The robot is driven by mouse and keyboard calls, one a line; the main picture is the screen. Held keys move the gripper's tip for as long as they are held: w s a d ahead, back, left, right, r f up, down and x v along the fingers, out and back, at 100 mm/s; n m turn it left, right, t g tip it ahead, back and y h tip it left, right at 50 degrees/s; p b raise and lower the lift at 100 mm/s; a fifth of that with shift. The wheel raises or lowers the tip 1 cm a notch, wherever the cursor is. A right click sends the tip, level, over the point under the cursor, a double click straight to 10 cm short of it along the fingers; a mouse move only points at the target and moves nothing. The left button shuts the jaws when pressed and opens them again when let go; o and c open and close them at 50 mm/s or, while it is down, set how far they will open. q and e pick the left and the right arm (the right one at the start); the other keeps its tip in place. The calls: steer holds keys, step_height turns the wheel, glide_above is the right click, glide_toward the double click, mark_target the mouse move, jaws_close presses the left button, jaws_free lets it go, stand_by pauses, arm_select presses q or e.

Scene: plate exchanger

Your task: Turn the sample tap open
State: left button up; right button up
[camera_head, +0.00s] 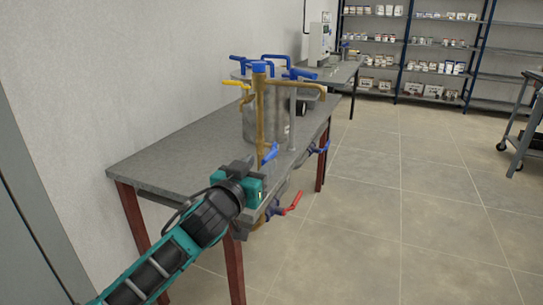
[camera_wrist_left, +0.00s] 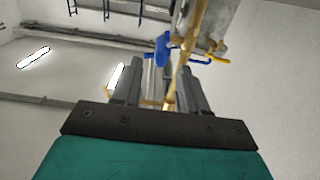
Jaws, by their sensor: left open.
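A small tap with a blue lever (camera_head: 270,153) sits low on the upright brass pipe (camera_head: 260,110), on the near side of the plate exchanger rig. I take it for the sample tap, but no label shows. My left gripper (camera_head: 251,167) is at the table's near corner, just below this lever. It is open, with no object held. In the left wrist view a blue lever (camera_wrist_left: 162,49) stands beyond the two grey fingers, near the gap between them. The brass pipe (camera_wrist_left: 186,68) runs behind the right finger side. Whether a finger touches anything cannot be told. My right gripper is not in view.
The grey table (camera_head: 185,160) carries a steel vessel (camera_head: 282,122) with several blue handles and a yellow lever (camera_head: 236,84). A red-handled valve (camera_head: 290,204) and a blue-handled valve (camera_head: 318,148) stick out along the table's right side.

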mark_target(274, 149)
arm_select(q)
steer(key=b+x, duration=0.1)
steer(key=x, duration=0.6)
steer(key=shift+w+d+b, duration=0.1)
steer(key=shift+w+b, duration=0.2)
steer(key=shift+f, duration=0.1)
jaws_close()
